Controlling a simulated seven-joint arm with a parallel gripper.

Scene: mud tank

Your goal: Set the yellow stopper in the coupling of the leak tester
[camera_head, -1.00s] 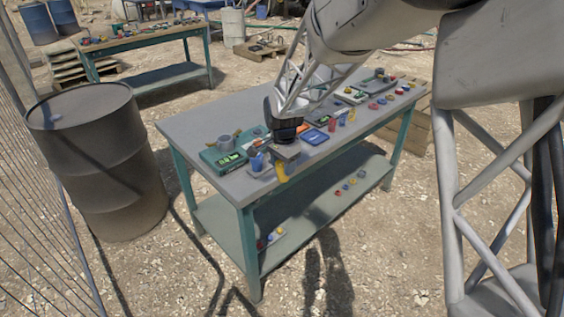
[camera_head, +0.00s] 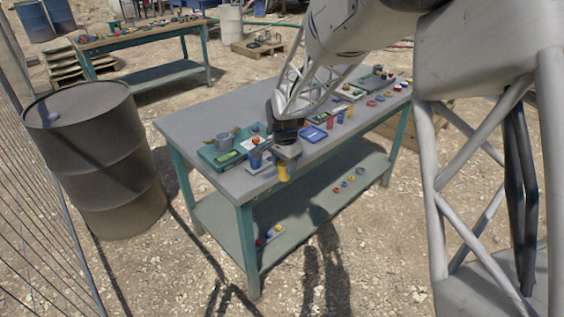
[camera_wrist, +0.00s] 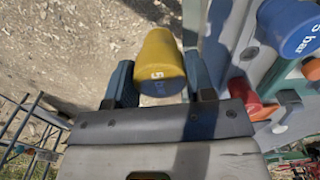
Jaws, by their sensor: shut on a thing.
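The yellow stopper (camera_wrist: 160,65) is a tapered plug with "5" and further lettering on its side. My gripper (camera_wrist: 158,84) is shut on it, with one dark finger on each side. In the head view the stopper (camera_head: 284,172) hangs under my gripper (camera_head: 287,153), just off the workbench's near edge. The wrist view shows bare ground beyond it. I cannot make out the leak tester's coupling for sure; a grey fixture (camera_wrist: 240,35) with a blue "bar" stopper (camera_wrist: 291,27) lies right of my gripper. The blue one shows in the head view (camera_head: 256,158), left of my gripper.
A teal tray (camera_head: 207,155) with a grey cup stands at the bench's left end. Several small coloured parts line the bench (camera_head: 190,118) to the right. A red knob (camera_wrist: 243,90) sits close to the right finger. A dark drum (camera_head: 95,165) stands left of the bench.

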